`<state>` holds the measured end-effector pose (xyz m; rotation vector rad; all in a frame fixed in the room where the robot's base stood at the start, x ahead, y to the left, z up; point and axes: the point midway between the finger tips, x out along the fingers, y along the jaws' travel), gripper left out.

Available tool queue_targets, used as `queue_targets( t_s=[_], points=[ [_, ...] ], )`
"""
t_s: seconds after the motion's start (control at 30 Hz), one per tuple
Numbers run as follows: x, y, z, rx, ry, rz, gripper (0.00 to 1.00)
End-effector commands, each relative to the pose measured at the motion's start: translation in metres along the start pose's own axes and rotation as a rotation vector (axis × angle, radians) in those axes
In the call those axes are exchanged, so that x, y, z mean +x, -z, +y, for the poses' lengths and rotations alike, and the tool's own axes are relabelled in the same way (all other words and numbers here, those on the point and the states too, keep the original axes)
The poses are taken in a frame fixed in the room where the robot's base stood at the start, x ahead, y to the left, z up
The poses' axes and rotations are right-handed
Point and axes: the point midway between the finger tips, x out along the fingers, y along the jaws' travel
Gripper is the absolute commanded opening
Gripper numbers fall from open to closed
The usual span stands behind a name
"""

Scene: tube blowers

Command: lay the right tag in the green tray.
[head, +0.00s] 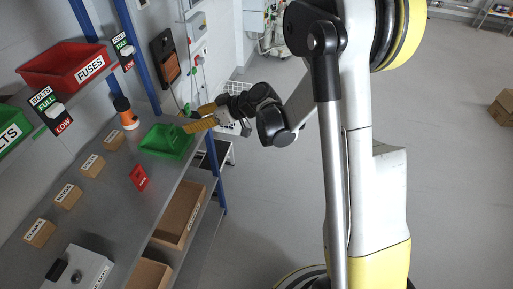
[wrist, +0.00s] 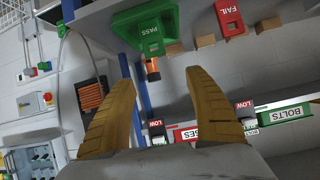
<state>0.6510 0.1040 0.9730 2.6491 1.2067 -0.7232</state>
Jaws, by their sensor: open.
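The green tray (head: 167,141) sits at the far end of the grey bench in the head view; it also shows in the wrist view (wrist: 124,27). A green tag marked PASS (wrist: 152,31) shows against the tray in the wrist view and appears to lie in it. A red tag marked FAIL (wrist: 229,17) lies apart on the bench; it is also in the head view (head: 139,177). My gripper (head: 194,118) is open and empty beside the tray, apart from the tag. Its yellow fingers are spread in the wrist view (wrist: 160,77).
Small labelled cardboard boxes (head: 68,196) line the bench's back. An orange-and-black cylinder (head: 126,112) stands near the tray. The red FUSES bin (head: 62,65) and green BOLTS bin (head: 14,128) are above. A grey box (head: 78,268) is at the near end.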

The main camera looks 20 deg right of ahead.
Motion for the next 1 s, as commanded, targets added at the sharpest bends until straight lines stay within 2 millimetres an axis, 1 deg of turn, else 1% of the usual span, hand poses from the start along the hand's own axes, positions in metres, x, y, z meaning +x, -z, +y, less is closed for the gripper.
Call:
queue_targets(
  t_s=[0.03,0.1,0.27,0.3,0.37,0.4,0.47,0.5,0.6,0.7,0.8,0.9,1.0],
  points=[
    [-0.016,0.009,-0.011,0.031,-0.016,-0.040,0.63],
    [-0.038,0.016,-0.025,0.088,-0.054,-0.105,0.63],
    [-0.096,0.021,-0.059,0.212,-0.164,-0.234,0.63],
    [-0.111,0.019,-0.068,0.241,-0.197,-0.261,0.63],
    [-0.134,0.015,-0.081,0.283,-0.249,-0.297,0.63],
    [-0.149,0.011,-0.090,0.310,-0.285,-0.319,0.63],
    [-0.171,0.004,-0.102,0.347,-0.343,-0.346,0.63],
    [-0.186,-0.003,-0.111,0.371,-0.382,-0.361,0.63],
    [-0.220,-0.020,-0.128,0.424,-0.479,-0.387,0.63],
    [-0.246,-0.036,-0.140,0.464,-0.563,-0.396,0.63],
    [-0.265,-0.049,-0.147,0.491,-0.625,-0.398,0.63],
    [-0.274,-0.056,-0.150,0.507,-0.660,-0.395,0.63],
    [-0.278,-0.059,-0.151,0.512,-0.674,-0.394,0.63]
  ],
)
